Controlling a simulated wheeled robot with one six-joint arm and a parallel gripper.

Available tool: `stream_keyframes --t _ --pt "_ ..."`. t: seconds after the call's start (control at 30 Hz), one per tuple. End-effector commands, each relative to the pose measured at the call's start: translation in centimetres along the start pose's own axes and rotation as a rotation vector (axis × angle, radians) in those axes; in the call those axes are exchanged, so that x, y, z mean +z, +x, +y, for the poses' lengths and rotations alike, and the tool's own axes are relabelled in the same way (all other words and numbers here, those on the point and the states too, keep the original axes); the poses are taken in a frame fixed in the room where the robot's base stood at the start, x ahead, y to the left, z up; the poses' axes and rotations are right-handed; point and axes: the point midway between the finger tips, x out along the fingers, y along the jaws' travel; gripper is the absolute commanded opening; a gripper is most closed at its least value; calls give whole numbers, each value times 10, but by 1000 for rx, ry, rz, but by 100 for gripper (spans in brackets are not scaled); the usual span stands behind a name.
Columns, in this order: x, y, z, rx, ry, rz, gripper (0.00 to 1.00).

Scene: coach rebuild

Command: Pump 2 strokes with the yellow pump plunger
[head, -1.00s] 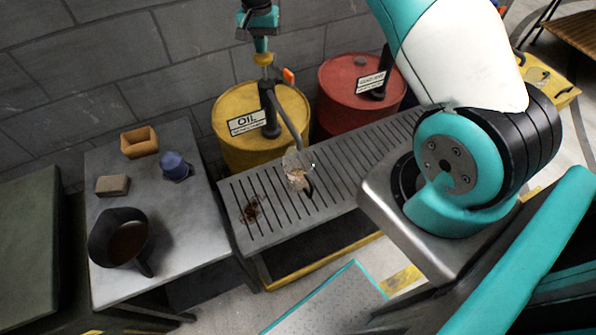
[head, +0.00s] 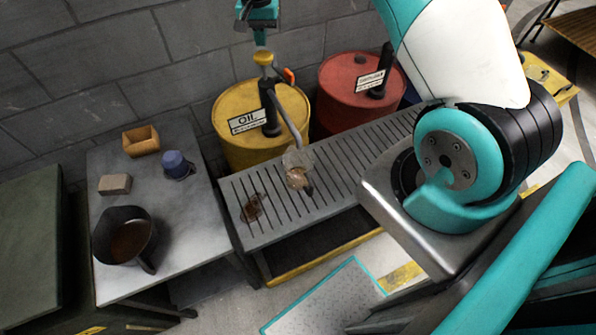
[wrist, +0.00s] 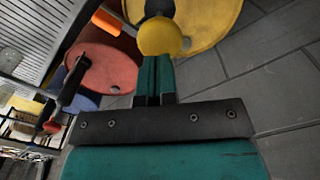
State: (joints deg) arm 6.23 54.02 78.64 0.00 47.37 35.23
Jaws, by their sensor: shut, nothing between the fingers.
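The yellow pump plunger knob (head: 263,58) stands on top of the black hand pump (head: 270,108), which is fitted to the yellow oil drum (head: 228,150). My gripper (head: 260,43) is just above the knob, pointing down, with its teal fingers shut and empty. In the wrist view, the knob (wrist: 160,37) sits right at the tips of my closed fingers (wrist: 155,58). I cannot tell whether they touch. The pump's grey spout slopes down towards a clear jar (head: 298,158) on the slatted bench. The jar shows something brownish low in it.
The slatted bench (head: 345,165) has a brown stain (head: 252,207). A red drum (head: 345,105) stands right of the yellow one. The grey table (head: 190,235) at left holds a dark pot (head: 124,238), a blue item (head: 176,165), an orange box (head: 141,140) and a tan block (head: 114,184).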

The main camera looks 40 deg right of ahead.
Motion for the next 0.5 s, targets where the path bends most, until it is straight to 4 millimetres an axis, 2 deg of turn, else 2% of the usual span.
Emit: stream_keyframes --t 0.5 --pt "0 -55 0 0 0 0 0"
